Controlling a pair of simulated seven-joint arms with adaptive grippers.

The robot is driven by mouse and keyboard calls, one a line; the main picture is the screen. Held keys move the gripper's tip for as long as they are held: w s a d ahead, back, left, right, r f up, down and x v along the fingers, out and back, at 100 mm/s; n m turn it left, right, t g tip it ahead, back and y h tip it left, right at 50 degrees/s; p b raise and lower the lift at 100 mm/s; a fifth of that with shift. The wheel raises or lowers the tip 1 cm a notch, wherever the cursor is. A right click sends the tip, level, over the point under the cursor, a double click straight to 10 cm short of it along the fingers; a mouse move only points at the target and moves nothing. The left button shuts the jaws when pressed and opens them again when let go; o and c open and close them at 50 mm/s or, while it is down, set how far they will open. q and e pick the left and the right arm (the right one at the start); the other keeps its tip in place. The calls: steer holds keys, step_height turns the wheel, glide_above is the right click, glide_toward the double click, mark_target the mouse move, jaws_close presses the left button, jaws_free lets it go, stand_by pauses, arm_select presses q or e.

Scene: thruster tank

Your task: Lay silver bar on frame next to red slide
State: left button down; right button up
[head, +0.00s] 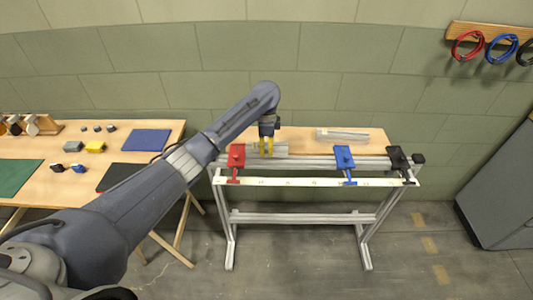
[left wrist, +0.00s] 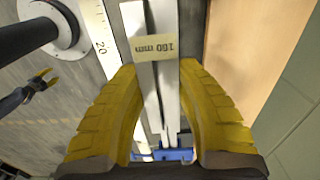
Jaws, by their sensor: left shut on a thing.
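My left gripper (head: 267,148) has yellow fingers and is shut on a silver bar (head: 281,148), just right of the red slide (head: 236,157) and by the frame's rear rail (head: 305,161). In the left wrist view, the silver bar (left wrist: 146,95) with a tan "mm" label runs lengthwise between the fingers. A blue slide (left wrist: 175,154) shows beyond them; it is also in the head view (head: 344,157). I cannot tell whether the bar touches the rail. A small yellow-tipped gripper (left wrist: 45,82), probably my right, is at the left of the wrist view; its opening is unclear.
A black slide (head: 398,160) is at the frame's right end. Another silver piece (head: 342,135) lies on the wooden top (head: 310,134) behind the frame. A white scale strip (head: 300,182) runs along the front. A table (head: 50,153) with small objects stands at left.

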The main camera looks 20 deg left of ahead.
mark_target(266, 153)
arm_select(q)
steer(key=shift+f, duration=1.5)
steer(key=shift+f, duration=0.15)
steer(key=c, duration=1)
jaws_free()
steer(key=shift+c, duration=0.2)
step_height(266, 153, up, 12)
steer(key=shift+r, duration=0.15)
